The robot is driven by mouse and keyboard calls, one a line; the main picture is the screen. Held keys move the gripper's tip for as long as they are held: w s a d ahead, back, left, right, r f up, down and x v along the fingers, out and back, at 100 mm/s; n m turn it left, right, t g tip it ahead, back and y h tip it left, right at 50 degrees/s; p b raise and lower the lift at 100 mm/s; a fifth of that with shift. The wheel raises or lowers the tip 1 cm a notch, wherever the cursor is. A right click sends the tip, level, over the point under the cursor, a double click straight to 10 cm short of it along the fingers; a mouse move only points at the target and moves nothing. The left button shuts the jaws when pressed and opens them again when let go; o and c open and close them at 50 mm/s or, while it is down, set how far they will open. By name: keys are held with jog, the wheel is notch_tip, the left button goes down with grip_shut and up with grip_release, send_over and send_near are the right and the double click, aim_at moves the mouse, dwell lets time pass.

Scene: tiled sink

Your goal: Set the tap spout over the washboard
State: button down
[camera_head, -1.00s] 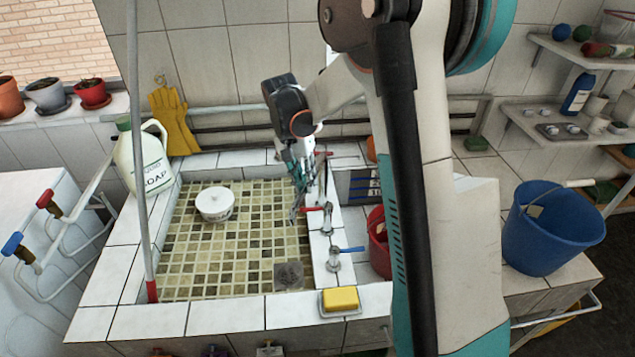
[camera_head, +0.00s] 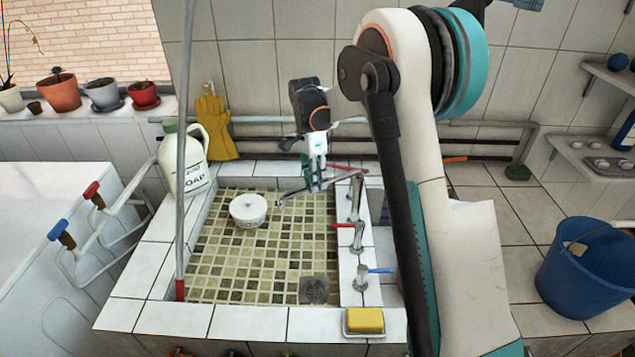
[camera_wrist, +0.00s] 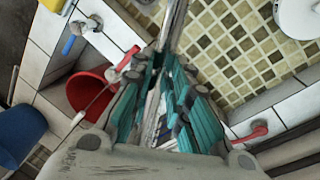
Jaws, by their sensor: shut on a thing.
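The grey tap spout (camera_head: 291,195) reaches left from the right rim, over the tiled sink floor. My gripper (camera_head: 318,182) is shut on the spout, above the sink near its back right. In the wrist view the spout (camera_wrist: 177,22) runs between the teal fingers of my gripper (camera_wrist: 160,75) and on past them over the tiles. The red-handled tap (camera_head: 357,236) and the blue-handled tap (camera_head: 361,278) stand on the right rim. I cannot make out a washboard in either view.
A thin upright pole (camera_head: 185,150) stands at the left rim, by a soap jug (camera_head: 186,160). A yellow sponge (camera_head: 364,320) lies on the front rim. The sink's middle floor is clear.

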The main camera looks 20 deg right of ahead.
jog(key=shift+w, duration=0.1)
dwell(0.3)
jog(key=c, duration=1.5)
grip_release()
jog(key=r, duration=0.4)
jog(key=w+r, duration=0.1)
jog(key=r, duration=0.3)
jog(key=w+r, duration=0.1)
jog(key=r, duration=0.2)
jog(key=shift+w+a+r, duration=0.15)
jog(key=shift+r, duration=0.25)
